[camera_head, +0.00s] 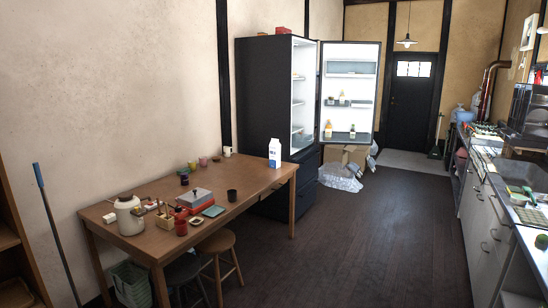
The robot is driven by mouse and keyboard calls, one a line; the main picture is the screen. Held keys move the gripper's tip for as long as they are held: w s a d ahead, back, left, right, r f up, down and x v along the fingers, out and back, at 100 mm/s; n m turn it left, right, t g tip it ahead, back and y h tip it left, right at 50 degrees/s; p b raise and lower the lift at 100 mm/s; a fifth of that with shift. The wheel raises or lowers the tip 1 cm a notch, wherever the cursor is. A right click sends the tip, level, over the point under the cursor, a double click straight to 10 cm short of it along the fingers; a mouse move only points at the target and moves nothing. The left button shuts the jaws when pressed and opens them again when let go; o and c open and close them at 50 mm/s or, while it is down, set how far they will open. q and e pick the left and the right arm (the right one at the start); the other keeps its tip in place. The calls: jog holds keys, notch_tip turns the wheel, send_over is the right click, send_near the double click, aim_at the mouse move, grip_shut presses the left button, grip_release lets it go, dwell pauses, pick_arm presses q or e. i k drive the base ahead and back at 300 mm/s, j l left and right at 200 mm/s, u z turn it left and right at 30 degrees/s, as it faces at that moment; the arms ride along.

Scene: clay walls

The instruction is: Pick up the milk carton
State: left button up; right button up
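A white milk carton with blue markings (274,154) stands upright near the far right end of the wooden table (254,184). Clear table surface surrounds it, and a white mug stands some way to its left. Neither of my grippers shows in the head view, so nothing is seen touching the carton.
A pot (128,214), a red tin (181,222) and several cups crowd the table's near left half. A stool (217,242) stands at its front. The dark fridge (264,92) behind has its door (347,92) open. Dark floor (370,240) is clear toward the right-hand counter (490,220).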

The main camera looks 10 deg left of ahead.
aim_at(275, 145)
jog(key=i+z, duration=0.2)
jog(key=i, duration=3.25)
jog(key=i+u, duration=0.1)
jog(key=i, duration=0.35)
jog(key=i+l+u, duration=0.1)
jog(key=i, duration=0.4)
jog(key=i+l+u, duration=0.1)
jog(key=i, duration=0.35)
jog(key=i+l+u, duration=0.1)
jog(key=i, duration=0.35)
jog(key=l, duration=0.1)
